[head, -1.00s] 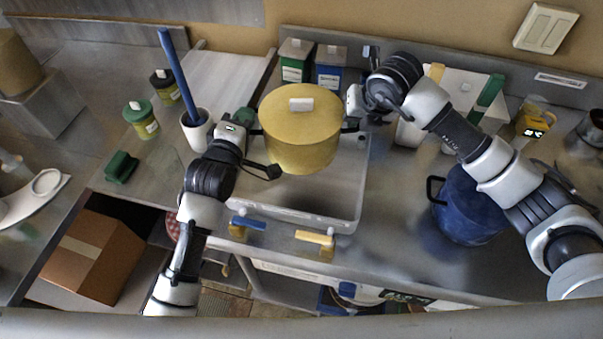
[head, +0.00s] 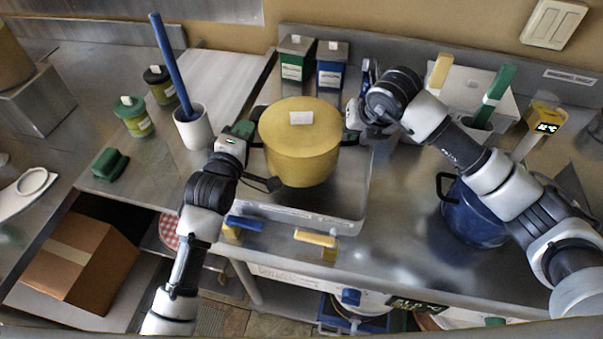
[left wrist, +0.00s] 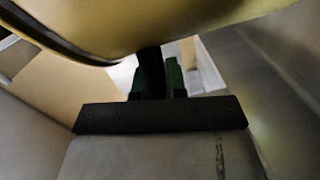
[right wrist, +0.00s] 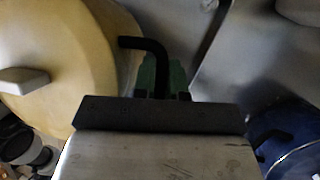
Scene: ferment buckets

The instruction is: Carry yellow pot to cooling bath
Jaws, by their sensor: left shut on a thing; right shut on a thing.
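The yellow pot (head: 300,150) with its lid on is upright between my two grippers, over the steel basin (head: 345,207). It also shows at the top of the left wrist view (left wrist: 130,25) and at the left of the right wrist view (right wrist: 60,70). My left gripper (head: 258,145) is shut on the pot's left handle. My right gripper (head: 352,135) is shut on its right handle, a black bar seen in the right wrist view. The pot hides the back of the basin. I cannot tell whether its base touches the basin floor.
A blue pot (head: 474,212) stands on the counter at right, under my right arm. A blue-handled tool leans in a white crock (head: 194,128) at left. Green (head: 296,62) and blue (head: 331,68) tins stand behind. Two tagged clips (head: 316,238) sit at the counter's front edge.

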